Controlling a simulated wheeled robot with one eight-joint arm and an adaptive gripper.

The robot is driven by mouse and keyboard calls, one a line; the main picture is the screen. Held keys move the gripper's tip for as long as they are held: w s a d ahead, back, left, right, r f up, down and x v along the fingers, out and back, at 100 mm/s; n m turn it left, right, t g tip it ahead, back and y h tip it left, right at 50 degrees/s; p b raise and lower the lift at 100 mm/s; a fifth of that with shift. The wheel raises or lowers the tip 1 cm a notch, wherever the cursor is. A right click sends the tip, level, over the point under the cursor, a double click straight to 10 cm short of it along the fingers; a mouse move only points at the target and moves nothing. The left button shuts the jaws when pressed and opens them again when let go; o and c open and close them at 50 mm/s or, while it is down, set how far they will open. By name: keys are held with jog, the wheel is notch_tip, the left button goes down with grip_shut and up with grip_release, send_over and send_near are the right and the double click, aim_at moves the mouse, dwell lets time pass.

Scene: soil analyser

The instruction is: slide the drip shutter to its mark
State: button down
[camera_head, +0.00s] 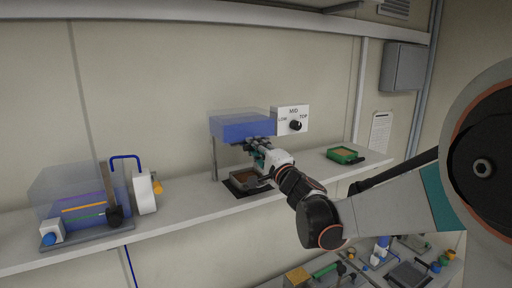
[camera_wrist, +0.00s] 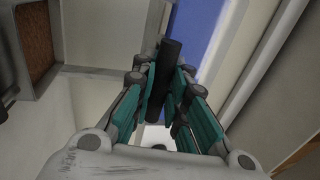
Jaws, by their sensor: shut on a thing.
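A blue box with a clear upper part (camera_head: 240,126) stands on a post above the shelf. My gripper (camera_head: 258,146) is just below its front edge. In the wrist view my gripper (camera_wrist: 162,78) is shut on a black bar (camera_wrist: 169,58), which appears to be the drip shutter's handle. The fingers are on both sides of the bar, and the blue surface shows behind it. The shutter's plate and its mark cannot be made out. My gripper hides part of the unit in the head view.
A brown-filled tray (camera_head: 238,184) sits below the blue box. A white LOW/MID/TOP dial panel (camera_head: 291,120) is right beside it. A green tray (camera_head: 345,155) lies further right on the shelf (camera_head: 190,212). A clear-hooded unit (camera_head: 75,190) stands left, with open shelf between.

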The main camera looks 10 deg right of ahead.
jog(key=v, duration=0.3)
jog(key=r+v, duration=0.1)
jog(key=shift+s+d+f, duration=0.1)
jog(key=shift+s+f, duration=0.05)
jog(key=shift+s, duration=0.2)
jog(key=c, duration=1.6)
grip_release()
jog(key=shift+s, duration=0.1)
jog(key=v, duration=1.2)
jog(key=shift+f+b, duration=0.1)
jog(key=shift+b, duration=0.2)
